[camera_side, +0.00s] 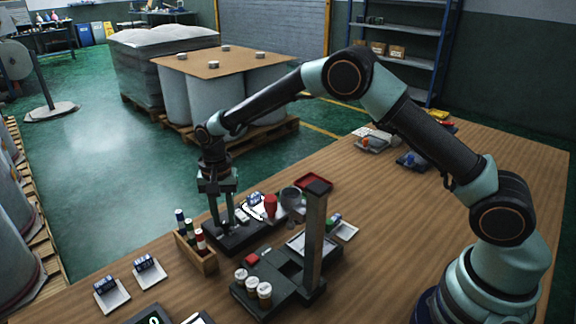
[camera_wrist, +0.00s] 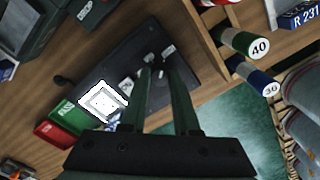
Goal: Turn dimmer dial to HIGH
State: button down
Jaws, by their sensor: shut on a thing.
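A dark flat box (camera_side: 243,232) lies on the wooden table and carries a lit white panel (camera_side: 252,212). In the wrist view the box (camera_wrist: 196,82) fills the middle, with the bright panel (camera_wrist: 103,101) left of my fingers. My gripper (camera_side: 227,226) points down at the left part of the box. Its fingertips (camera_wrist: 157,64) are close together over a small dark knob, which I take as the dimmer dial; they hide most of it. Small pale labels (camera_wrist: 168,49) sit beside the fingertips. I cannot read them or tell the dial's setting.
A wooden rack (camera_side: 205,260) with several coloured film rolls stands close left of the box. A red object (camera_side: 270,205) is just right of it. A dark upright post (camera_side: 315,240) stands nearer the camera, on a base with white-topped canisters (camera_side: 264,290).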

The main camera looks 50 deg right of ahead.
aim_at(224, 221)
jog(key=shift+r+m, duration=0.1)
jog(key=shift+m, duration=0.8)
jog(key=c, duration=0.7)
grip_release()
jog(key=shift+o, duration=0.2)
notch_tip(224, 221, up, 12)
